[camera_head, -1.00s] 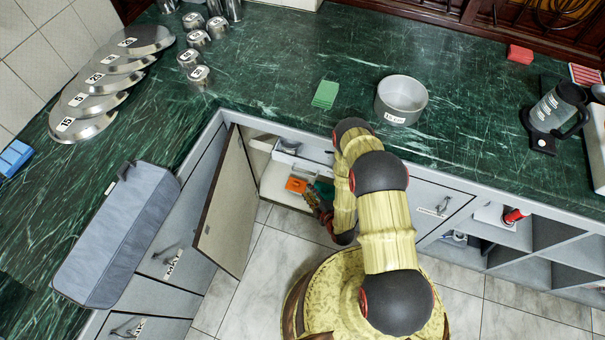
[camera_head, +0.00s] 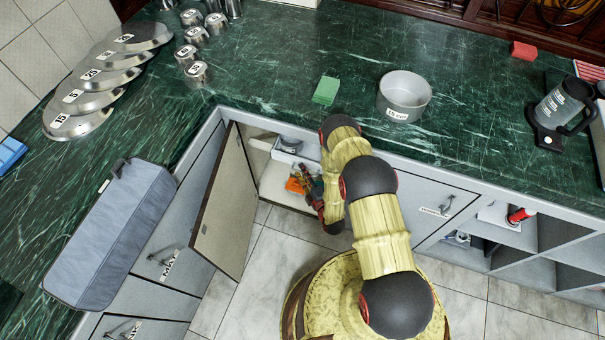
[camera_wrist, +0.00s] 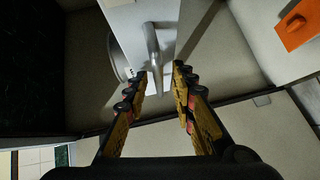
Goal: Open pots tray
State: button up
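A white tray front (camera_wrist: 128,22) with a grey bar handle (camera_wrist: 153,48) shows in the wrist view. The white tray (camera_head: 298,155) also shows inside the open cabinet in the head view, with a round grey pot (camera_head: 291,144) in it. My gripper (camera_wrist: 160,78) is open, with one finger on each side of the handle's lower end. Whether the fingers touch the handle cannot be told. In the head view my gripper (camera_head: 307,178) is inside the cabinet opening, partly hidden by my arm.
The cabinet door (camera_head: 222,208) stands open left of my gripper. An orange object (camera_head: 293,186) lies on the cabinet floor and shows at the wrist view's right edge (camera_wrist: 297,23). The counter (camera_head: 280,50) is above, with a grey pot (camera_head: 404,95) and a green sponge (camera_head: 326,90).

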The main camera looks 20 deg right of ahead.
jog(key=shift+w, duration=0.1)
jog(key=shift+c, duration=1)
jog(key=c, duration=0.4)
grip_shut()
